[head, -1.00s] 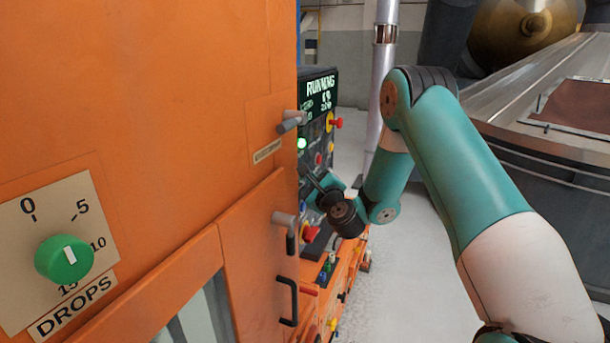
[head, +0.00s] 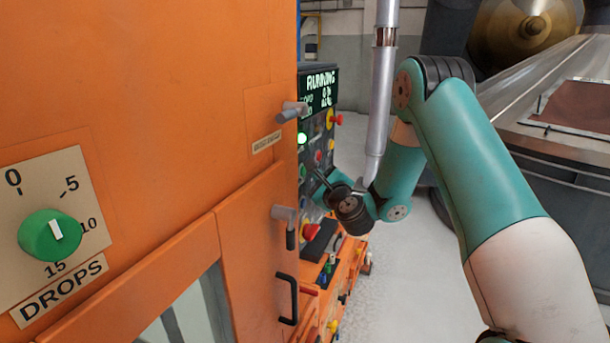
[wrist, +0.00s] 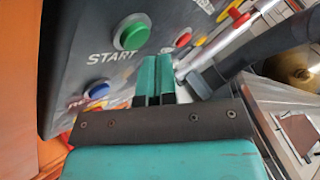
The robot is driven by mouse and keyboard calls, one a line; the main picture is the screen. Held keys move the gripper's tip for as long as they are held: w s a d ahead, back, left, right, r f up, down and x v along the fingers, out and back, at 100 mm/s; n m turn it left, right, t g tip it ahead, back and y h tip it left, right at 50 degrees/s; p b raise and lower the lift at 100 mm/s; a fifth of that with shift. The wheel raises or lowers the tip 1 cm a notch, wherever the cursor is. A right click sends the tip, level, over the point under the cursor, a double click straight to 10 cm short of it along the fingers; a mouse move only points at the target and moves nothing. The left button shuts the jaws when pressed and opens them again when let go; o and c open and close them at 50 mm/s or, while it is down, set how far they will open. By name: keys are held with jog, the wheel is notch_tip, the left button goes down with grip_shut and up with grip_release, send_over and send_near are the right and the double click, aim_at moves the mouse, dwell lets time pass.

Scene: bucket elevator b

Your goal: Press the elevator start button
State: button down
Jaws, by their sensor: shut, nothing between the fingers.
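The green start button (wrist: 132,36), labelled START, sits on a dark control panel (wrist: 75,50) in the wrist view. My gripper (wrist: 157,62) has its two teal fingers together and empty. Its tips show just below and right of the button in the picture, apart from it as far as I can tell. In the head view my gripper (head: 322,178) is beside the panel, which is seen at a steep angle. The panel's screen (head: 320,88) reads RUNNING, and a green light (head: 302,138) glows below it.
A blue button (wrist: 97,89) and a red button (wrist: 183,39) are near the start button. Orange cabinet doors (head: 190,100) with handles and a green DROPS dial (head: 50,235) fill the left. A grey pipe (head: 381,100) stands behind my arm. Pale floor shows beyond.

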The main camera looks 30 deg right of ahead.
jog(key=s+d+b, duration=0.1)
jog(key=s+b, duration=0.1)
jog(key=b, duration=0.1)
jog(key=s+d+b, duration=0.2)
jog(key=b, duration=0.1)
dwell(0.4)
dwell(0.7)
